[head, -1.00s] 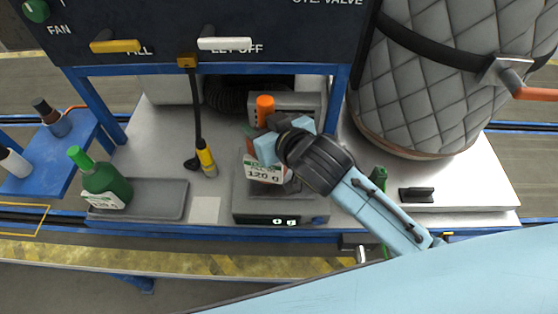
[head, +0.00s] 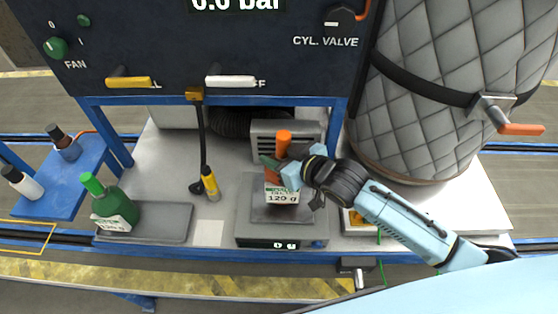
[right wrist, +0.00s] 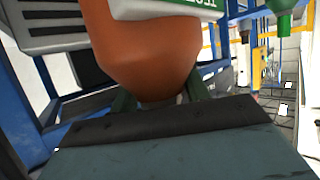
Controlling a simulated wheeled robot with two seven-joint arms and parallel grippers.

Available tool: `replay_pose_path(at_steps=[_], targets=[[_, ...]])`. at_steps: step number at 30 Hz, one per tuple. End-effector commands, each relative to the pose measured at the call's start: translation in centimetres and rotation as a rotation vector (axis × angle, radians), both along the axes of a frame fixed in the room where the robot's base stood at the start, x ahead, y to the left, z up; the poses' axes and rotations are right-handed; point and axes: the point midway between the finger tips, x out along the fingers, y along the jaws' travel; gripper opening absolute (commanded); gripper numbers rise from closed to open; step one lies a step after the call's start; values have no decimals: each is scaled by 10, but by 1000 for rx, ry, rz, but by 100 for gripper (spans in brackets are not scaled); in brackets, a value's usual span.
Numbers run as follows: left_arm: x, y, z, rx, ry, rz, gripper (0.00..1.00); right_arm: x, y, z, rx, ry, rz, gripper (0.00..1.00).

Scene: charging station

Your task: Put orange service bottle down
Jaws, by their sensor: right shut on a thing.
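The orange service bottle (head: 272,176), with an orange cap and a white label reading 120 g, is upright over the plate of the grey scale (head: 250,215). My right gripper (head: 281,168) is shut on it, coming from the right. In the right wrist view the bottle's orange body (right wrist: 140,55) fills the top centre, between the dark fingers. The scale display reads 0 g. I cannot tell whether the bottle's base touches the plate, as the contact is not clear. My left gripper is not in view.
A green bottle (head: 112,208) stands in the grey tray (head: 165,224) at left. A black and yellow hand tool (head: 209,183) hangs left of the scale. A quilted grey cylinder (head: 440,100) stands at right. A blue side shelf (head: 60,190) holds two small bottles.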

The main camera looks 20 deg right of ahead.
Motion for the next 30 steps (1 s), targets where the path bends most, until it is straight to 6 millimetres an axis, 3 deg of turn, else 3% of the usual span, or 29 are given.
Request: replay_pose_path(at_steps=[5,17,18,22,30], targets=[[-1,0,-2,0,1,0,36,1,0,-19,2,-3,0,0],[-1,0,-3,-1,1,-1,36,1,0,-24,2,-3,0,0],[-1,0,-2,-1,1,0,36,0,0,-25,-1,1,-1,52],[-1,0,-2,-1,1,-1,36,0,0,-25,-1,1,-1,68],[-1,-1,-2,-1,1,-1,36,0,0,-24,0,0,-1,68]])
